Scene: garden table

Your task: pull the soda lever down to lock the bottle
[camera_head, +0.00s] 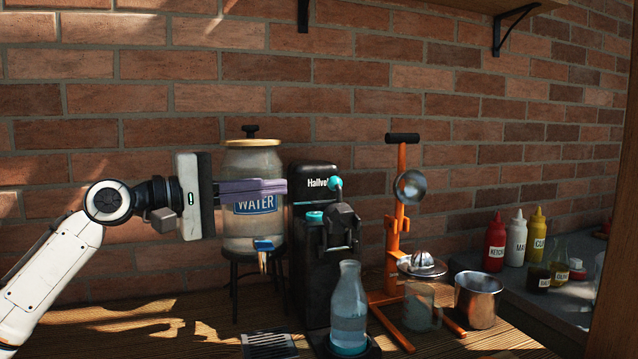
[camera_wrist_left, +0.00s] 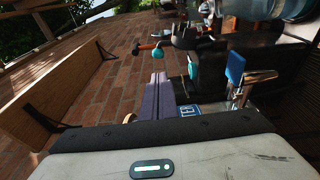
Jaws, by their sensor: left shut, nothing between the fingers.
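The black soda maker (camera_head: 312,245) stands on the wooden table in the middle of the head view. Its lever with a teal knob (camera_head: 335,183) is at the upper right of the machine; a teal ball also shows in the left wrist view (camera_wrist_left: 193,66). A clear bottle (camera_head: 349,300) with water stands upright on a teal base, below the black nozzle holder (camera_head: 342,226). My left gripper (camera_head: 285,187) is shut and empty, its purple fingers level, with their tips beside the machine's upper left side in the picture. I cannot tell whether they touch it. My right gripper is out of view.
A glass water dispenser (camera_head: 253,215) on a stand is behind my left fingers. An orange juicer (camera_head: 391,275) and a metal cup (camera_head: 478,299) stand right of the bottle. Sauce bottles (camera_head: 516,238) are at the far right. A drip grate (camera_head: 268,345) lies in front.

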